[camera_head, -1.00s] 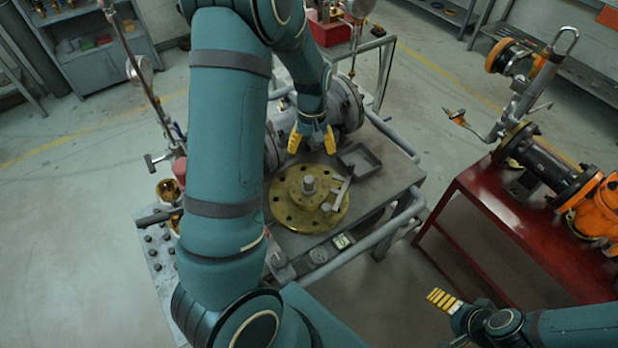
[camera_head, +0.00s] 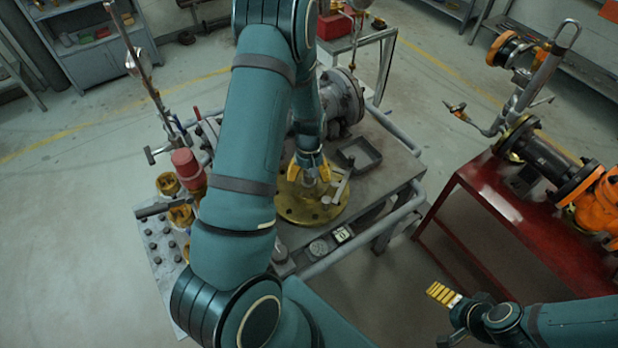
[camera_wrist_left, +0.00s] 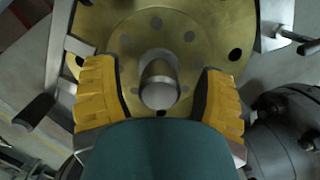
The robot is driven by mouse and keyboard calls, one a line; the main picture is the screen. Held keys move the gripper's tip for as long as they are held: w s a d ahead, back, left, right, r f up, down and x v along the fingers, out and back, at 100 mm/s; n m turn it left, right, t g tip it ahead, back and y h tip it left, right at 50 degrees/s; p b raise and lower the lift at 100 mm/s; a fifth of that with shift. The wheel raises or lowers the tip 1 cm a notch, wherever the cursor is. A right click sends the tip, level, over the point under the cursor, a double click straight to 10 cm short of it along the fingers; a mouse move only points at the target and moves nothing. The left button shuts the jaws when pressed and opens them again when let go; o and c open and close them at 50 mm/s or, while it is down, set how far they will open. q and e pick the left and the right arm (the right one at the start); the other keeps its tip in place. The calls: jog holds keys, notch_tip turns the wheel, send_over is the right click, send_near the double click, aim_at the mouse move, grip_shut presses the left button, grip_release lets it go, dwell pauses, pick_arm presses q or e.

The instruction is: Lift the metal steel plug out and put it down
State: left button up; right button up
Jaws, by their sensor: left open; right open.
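The steel plug (camera_wrist_left: 159,82) stands in the middle of the round brass flange plate (camera_head: 290,206). In the left wrist view it is a grey cylinder between my yellow fingers, with a gap on each side. My left gripper (camera_head: 310,174) is open around the plug, over the flange; the head view hides much of the plug behind the fingers. The brass plate (camera_wrist_left: 205,20) with its ring of holes fills the upper wrist view. My right gripper (camera_head: 442,294) is at the lower right of the head view, open and empty, away from the bench.
A shallow grey tray (camera_head: 359,154) lies behind the flange on the bench. A grey metal tool (camera_head: 340,188) lies on the flange's right side. A red table (camera_head: 470,200) with an orange valve stands right.

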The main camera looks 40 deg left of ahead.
pick_arm(q)
jog(key=shift+f, duration=0.15)
grip_shut()
jog(key=shift+d, duration=0.1)
notch_tip(320, 180, up, 10)
jog(key=shift+f+p, duration=0.1)
jog(key=shift+p, duration=0.2)
jog(key=shift+r+p, duration=1.2)
jog(key=shift+r, duration=1.2)
